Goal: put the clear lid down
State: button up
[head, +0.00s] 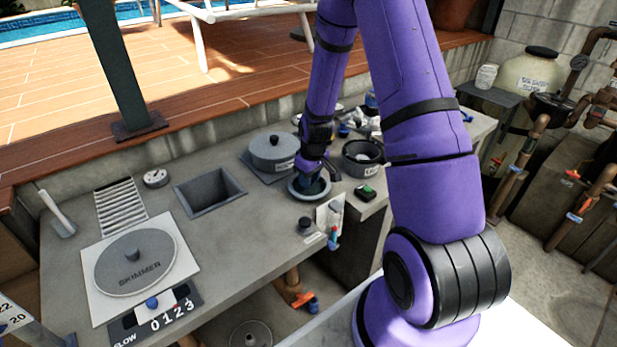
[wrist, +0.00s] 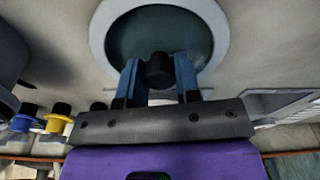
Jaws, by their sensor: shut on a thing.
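The clear lid (wrist: 160,30) is a round, dark see-through disc with a pale grey rim and a black knob (wrist: 158,70). It fills the top middle of the wrist view. My gripper (wrist: 158,80) has its two blue fingers shut on the knob, one on each side. In the head view the lid (head: 309,193) is at the middle of the grey counter, under my gripper (head: 312,175). It looks level and close to the counter top. I cannot tell whether it touches the counter.
A grey lidded pot (head: 273,151) stands behind left of the lid, and an open dark pot (head: 362,157) right. A green-and-black device (head: 365,192) lies nearby. A square opening (head: 210,192) and the skimmer cover (head: 135,262) are left. The counter (head: 250,225) is bare between them.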

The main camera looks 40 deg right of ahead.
jog(key=o, duration=1)
notch_tip(320, 180, up, 12)
jog(key=s, duration=0.1)
notch_tip(320, 180, up, 10)
send_over(313, 182)
jog(key=s+a, duration=0.3)
jog(key=a, duration=0.1)
jog(key=s+a+r+m+t, duration=0.1)
jog(key=s+a+r, duration=0.2)
jog(key=s+r, duration=0.2)
jog(key=s+a+r+t, duration=0.1)
jog(key=s+a+r, duration=0.2)
jog(key=s+r, duration=0.3)
jog(key=s+a+r+m+t, duration=0.1)
jog(key=s+a+r, duration=0.2)
jog(key=s, duration=0.8)
notch_tip(313, 182, up, 3)
jog(key=shift+a+f+m+t, duration=0.1)
jog(key=shift+a+m+t, duration=0.05)
jog(key=shift+m+t, duration=0.2)
